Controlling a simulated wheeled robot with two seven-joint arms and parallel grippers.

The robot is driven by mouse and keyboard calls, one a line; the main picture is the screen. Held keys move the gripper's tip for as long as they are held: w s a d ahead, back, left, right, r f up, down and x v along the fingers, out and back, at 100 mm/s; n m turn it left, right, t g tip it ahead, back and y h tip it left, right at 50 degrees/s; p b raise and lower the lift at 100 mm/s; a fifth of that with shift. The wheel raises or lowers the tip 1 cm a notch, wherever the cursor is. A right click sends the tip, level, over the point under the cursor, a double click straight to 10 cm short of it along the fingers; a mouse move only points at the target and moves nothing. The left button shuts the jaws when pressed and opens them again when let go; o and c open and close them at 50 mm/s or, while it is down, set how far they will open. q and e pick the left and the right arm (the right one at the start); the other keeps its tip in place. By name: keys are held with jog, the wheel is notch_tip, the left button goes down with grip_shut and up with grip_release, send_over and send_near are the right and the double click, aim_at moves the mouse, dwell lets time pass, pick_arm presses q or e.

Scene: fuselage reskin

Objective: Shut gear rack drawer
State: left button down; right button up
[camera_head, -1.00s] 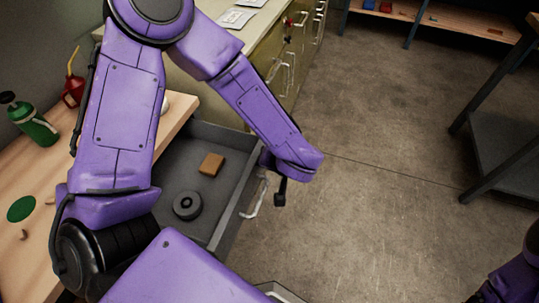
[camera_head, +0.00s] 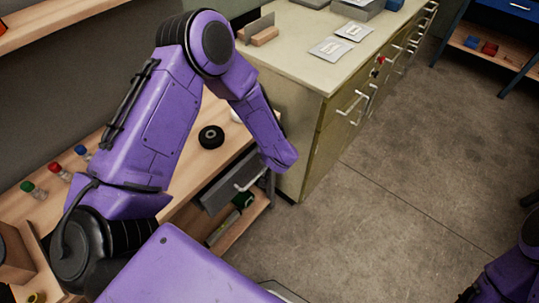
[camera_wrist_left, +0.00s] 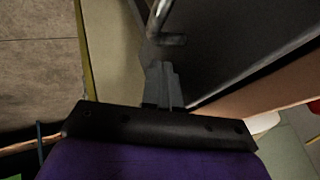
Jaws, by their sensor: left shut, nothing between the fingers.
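The grey gear rack drawer (camera_head: 222,190) sits under the wooden bench in the head view. Its front shows below the bench edge with a pale bar handle (camera_head: 250,181), and no drawer interior is visible. I cannot tell whether it is fully flush. In the left wrist view the dark drawer front (camera_wrist_left: 235,45) is at right and the handle (camera_wrist_left: 168,38) lies just beyond my fingertips. My left gripper (camera_wrist_left: 163,72) is shut and empty, close to the drawer front; contact is unclear. In the head view it is hidden behind its purple arm. My right gripper is out of view.
The wooden bench (camera_head: 190,178) holds a black wheel-like ring (camera_head: 211,137) and small coloured-capped bottles (camera_head: 60,172). A lower shelf (camera_head: 245,220) is beneath the drawer. A beige cabinet (camera_head: 320,125) with handles stands right beside it. The concrete floor (camera_head: 400,200) is clear.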

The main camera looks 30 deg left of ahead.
pick_arm(q)
jog(key=a, duration=0.2)
jog(key=a+p, duration=0.1)
jog(key=shift+w+a, duration=0.15)
jog(key=shift+w, duration=0.1)
jog(key=shift+a, duration=0.15)
jog(key=s+d+r+p, duration=0.1)
jog(key=s+d+r, duration=0.4)
jog(key=d+r, duration=0.3)
jog(key=shift+d+p, duration=0.25)
jog(key=shift+p, duration=0.05)
